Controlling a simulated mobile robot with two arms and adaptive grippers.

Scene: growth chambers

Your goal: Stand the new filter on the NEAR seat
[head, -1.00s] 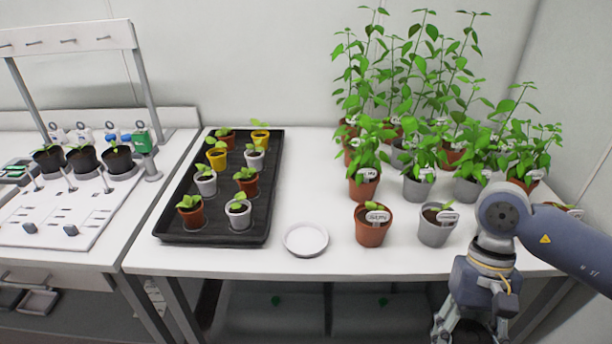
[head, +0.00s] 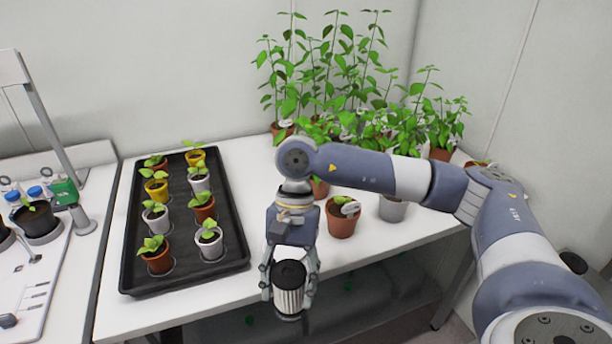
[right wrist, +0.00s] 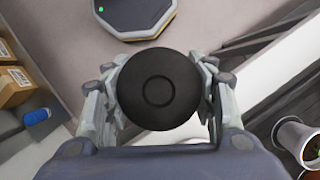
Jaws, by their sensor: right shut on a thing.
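The filter, a cylinder with a black cap and a pale ribbed side (head: 289,298), is upright in my right gripper (head: 289,284). The gripper points down and its fingers are shut on the filter's sides, in front of the white table's front edge. In the right wrist view the filter's round black cap (right wrist: 157,88) sits between the fingers (right wrist: 158,95) and hides what is below it. I cannot make out the near seat in either view. My left gripper is not in view.
A black tray (head: 126,262) with several small potted seedlings lies left of my right gripper. Leafy potted plants (head: 342,217) stand behind my right arm. A bench with pots (head: 38,222) is at far left. In the right wrist view, cardboard boxes (right wrist: 14,85) and a blue cylinder (right wrist: 36,116) are at left.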

